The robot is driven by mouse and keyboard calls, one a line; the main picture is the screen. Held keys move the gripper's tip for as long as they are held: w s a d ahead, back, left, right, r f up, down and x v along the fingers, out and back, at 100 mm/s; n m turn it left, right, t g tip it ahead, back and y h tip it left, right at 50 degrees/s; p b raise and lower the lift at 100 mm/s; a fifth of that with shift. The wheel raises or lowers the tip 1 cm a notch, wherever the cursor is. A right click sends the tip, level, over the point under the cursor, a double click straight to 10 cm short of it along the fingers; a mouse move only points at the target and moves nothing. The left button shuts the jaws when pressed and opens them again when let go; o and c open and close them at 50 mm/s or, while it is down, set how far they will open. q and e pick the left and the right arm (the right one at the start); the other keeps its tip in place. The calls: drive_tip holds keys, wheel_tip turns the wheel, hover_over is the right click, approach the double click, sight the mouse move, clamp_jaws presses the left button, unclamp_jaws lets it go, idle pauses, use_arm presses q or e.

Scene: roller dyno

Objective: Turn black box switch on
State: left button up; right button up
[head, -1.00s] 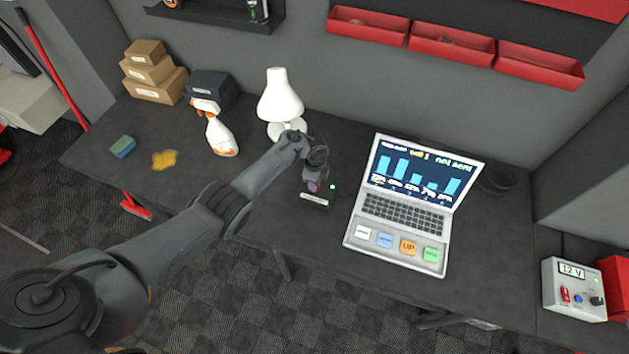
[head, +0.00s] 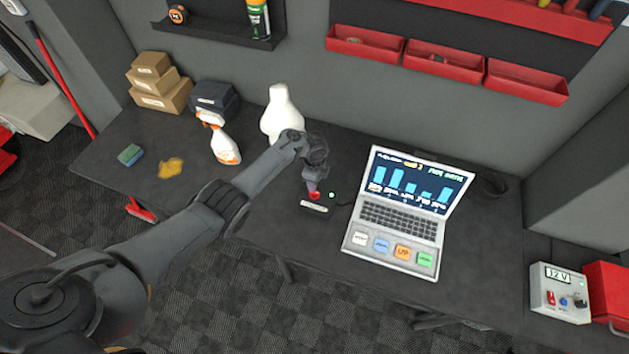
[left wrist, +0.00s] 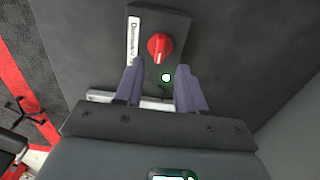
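The black box (head: 318,208) lies on the dark workbench with a pale label on its near edge. Its red knob (head: 315,196) sits on top, and a lit, pale green lamp (head: 332,195) is beside it. My left gripper (head: 313,186) is just above the knob and partly hides the box. The lamp (left wrist: 166,77) glows white with a green rim. My right gripper is not in view.
A laptop (head: 400,215) stands right of the box. A 12 V power supply (head: 560,293) is at far right. Bare bench lies around the box.

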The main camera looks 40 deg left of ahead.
use_arm(q)
wheel_tip(320, 180, up, 5)
drive_tip(key=shift+f+p, duration=0.2)
drive_tip(key=shift+p, duration=0.2)
idle(0.3)
